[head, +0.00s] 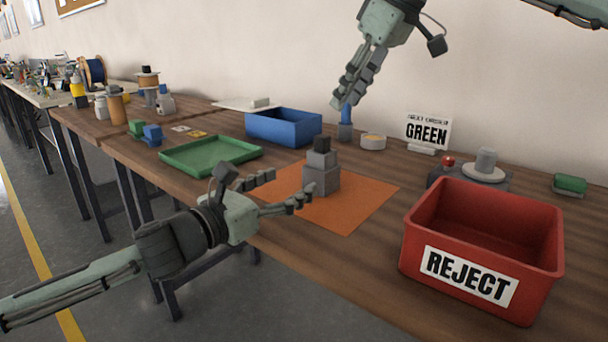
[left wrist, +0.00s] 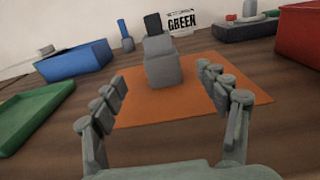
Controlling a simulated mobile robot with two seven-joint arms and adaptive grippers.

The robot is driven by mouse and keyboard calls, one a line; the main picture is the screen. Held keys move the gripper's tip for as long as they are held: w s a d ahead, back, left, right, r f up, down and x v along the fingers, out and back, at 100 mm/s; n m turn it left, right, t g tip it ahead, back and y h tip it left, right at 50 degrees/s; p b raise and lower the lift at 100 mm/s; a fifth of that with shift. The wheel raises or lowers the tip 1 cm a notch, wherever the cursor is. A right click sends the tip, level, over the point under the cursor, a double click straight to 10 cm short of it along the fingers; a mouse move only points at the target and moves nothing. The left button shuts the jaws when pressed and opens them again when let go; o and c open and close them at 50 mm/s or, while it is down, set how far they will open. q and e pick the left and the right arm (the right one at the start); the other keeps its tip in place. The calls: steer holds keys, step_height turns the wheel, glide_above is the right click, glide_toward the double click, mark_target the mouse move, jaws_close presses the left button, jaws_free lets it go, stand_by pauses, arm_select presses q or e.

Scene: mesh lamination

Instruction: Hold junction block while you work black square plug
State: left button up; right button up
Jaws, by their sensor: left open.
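The grey junction block (head: 321,181) stands upright on an orange mat (head: 358,205), with a smaller grey piece on top. The black square plug (head: 322,143) sits at the very top of it; it also shows in the left wrist view (left wrist: 152,23). My left gripper (head: 290,187) is open and level in front of the block. In the left wrist view the block (left wrist: 164,70) stands beyond and between the spread fingers, apart from them. My right gripper (head: 351,100) hangs high behind the mat, fingers downward, away from the block. Its finger gap is not clear.
A red REJECT bin (head: 480,275) stands at right front. A green tray (head: 212,168) and blue bin (head: 284,140) lie left of and behind the mat. A blue-handled item (head: 347,113) in a grey base shows below the right fingers. A GREEN sign (head: 428,132) stands behind.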

mark_target(313, 171)
arm_select(q)
steer(key=x, duration=1.1)
steer(key=shift+s, duration=0.1)
jaws_close()
stand_by(0.5)
stand_by(0.7)
